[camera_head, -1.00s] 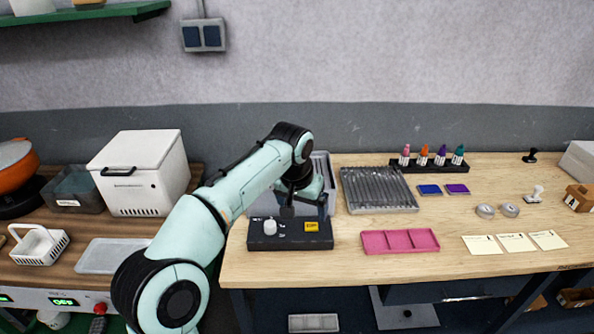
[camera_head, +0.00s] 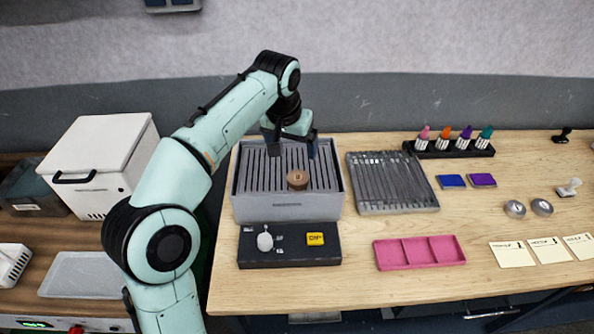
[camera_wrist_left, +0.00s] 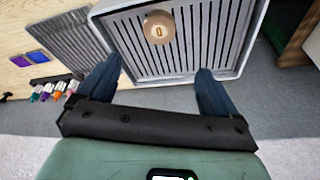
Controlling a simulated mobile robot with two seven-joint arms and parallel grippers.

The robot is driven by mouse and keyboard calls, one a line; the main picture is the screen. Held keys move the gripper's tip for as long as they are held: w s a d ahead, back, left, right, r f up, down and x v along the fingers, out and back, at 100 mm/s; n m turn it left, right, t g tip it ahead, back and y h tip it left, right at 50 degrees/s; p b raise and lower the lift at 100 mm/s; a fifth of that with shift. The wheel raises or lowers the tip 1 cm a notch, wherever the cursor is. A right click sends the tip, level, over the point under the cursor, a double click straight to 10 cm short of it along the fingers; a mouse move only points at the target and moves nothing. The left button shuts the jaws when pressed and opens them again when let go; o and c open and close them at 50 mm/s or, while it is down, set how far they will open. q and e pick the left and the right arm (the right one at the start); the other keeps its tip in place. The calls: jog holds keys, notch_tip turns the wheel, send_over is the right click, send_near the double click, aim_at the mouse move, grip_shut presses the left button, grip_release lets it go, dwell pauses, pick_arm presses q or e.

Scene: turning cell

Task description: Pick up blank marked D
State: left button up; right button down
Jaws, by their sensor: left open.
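A round brown blank (camera_head: 298,179) sits on the slatted top of a grey box (camera_head: 287,209), toward its right front. A dark mark on its top looks like a D in the left wrist view (camera_wrist_left: 159,27), but is too small to be sure. My left gripper (camera_head: 292,145) is open and empty, over the back of the box, behind the blank. In the left wrist view the two dark fingers (camera_wrist_left: 158,72) are spread apart, with the blank beyond their tips and not between them. My right gripper is not in view.
A black control box with a white knob (camera_head: 265,241) stands in front of the grey box. A ribbed metal tray (camera_head: 392,207) is close on the right, with a pink divided tray (camera_head: 419,252) in front. A white lidded box (camera_head: 100,165) stands left.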

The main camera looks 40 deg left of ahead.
pick_arm(q)
jog(key=b, duration=0.1)
send_over(298, 177)
jog(key=s, duration=0.2)
notch_tip(298, 177, down, 7)
jog(key=shift+w+d+r, duration=0.1)
jog(key=shift+w, duration=0.05)
jog(key=shift+w+f, duration=0.15)
jog(key=shift+f, duration=0.1)
jog(key=x, duration=0.2)
jog(key=b+x, duration=0.1)
jog(key=x, duration=0.1)
jog(key=shift+s+d+f, duration=0.15)
jog(key=shift+s+f, duration=0.05)
jog(key=shift+s, duration=0.1)
jog(key=shift+w+f, duration=0.25)
jog(key=shift+f, duration=0.25)
jog(key=c, duration=1.2)
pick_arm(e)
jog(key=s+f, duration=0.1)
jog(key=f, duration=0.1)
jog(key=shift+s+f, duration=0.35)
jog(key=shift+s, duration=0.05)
